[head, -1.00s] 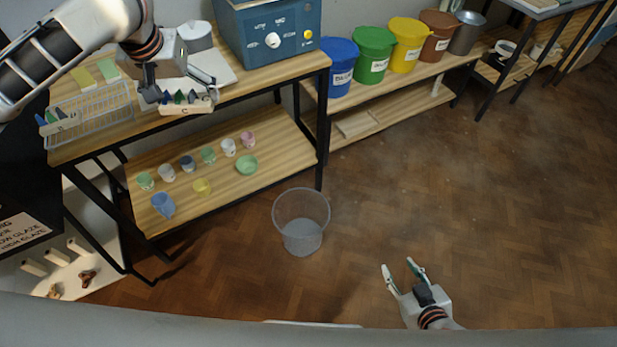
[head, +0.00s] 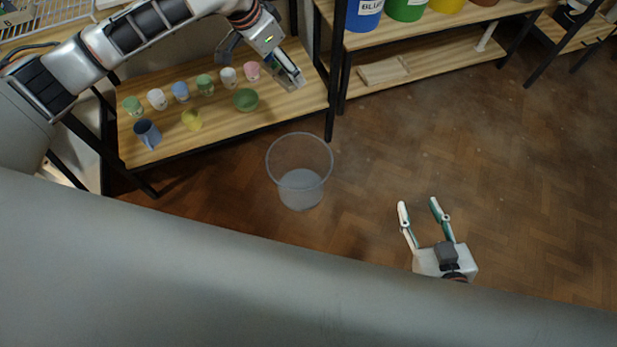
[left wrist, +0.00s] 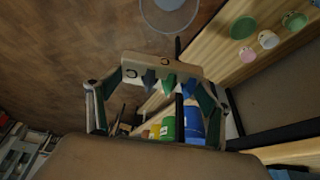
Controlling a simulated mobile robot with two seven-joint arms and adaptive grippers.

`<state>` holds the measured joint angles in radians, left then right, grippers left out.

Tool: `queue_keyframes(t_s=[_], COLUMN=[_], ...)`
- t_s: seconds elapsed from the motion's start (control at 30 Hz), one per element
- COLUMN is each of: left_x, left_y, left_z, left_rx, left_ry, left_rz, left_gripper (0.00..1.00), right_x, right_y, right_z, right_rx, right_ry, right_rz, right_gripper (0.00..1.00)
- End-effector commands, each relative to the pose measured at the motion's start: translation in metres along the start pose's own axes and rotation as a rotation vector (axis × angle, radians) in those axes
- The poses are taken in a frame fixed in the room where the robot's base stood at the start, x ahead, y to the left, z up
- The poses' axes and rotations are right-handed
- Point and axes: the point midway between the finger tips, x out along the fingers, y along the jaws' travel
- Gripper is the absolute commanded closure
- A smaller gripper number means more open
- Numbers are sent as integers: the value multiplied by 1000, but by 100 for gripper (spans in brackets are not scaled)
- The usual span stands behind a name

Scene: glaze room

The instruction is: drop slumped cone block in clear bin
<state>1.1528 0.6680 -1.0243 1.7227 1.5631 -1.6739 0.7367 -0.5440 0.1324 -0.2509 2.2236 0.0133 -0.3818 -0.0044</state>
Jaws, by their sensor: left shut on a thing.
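My left gripper (head: 286,72) is shut on the cone block (left wrist: 160,68), a pale bar marked with a dark letter. Several small blue and green cones stick out from it in the left wrist view. How far the cones are bent is hard to tell. In the head view the block is mostly hidden by the fingers. The clear bin (head: 301,188), a see-through round tub, stands on the floor, lower in the picture than this gripper. Its rim also shows at the top of the left wrist view (left wrist: 170,10), apart from the block. My right gripper (head: 424,214) is open and empty over the floor.
The lower wooden shelf (head: 225,116) holds several small cups, a green bowl (head: 246,99) and a blue mug (head: 147,133). A black table leg (head: 332,100) stands close behind the bin. Coloured buckets stand on the back shelf. The floor right of the bin is clear.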

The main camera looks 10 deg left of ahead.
Motion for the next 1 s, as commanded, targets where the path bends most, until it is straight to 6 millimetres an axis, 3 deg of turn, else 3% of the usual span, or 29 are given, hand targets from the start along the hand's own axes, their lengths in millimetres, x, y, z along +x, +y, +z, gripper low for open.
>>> queue_keyframes(t_s=[0.03,0.27,0.6,0.8,1.0], left_x=[41,140,275,320,336], left_y=[-2,-12,-18,-17,-19], left_z=[12,32,85,106,113], left_rx=[18,145,299,360,386], left_ry=[-19,-18,-15,-7,0], left_rz=[26,79,141,157,160], left_gripper=[44,44,44,44,44], right_x=[3,8,11,12,13], right_y=[-6,-19,-35,-40,-41], right_z=[20,44,79,88,88], right_rx=[10,34,75,90,98], right_ry=[-19,-34,-76,-87,-85], right_rz=[-9,-31,-59,-68,-71], right_gripper=[60,60,60,60,60])
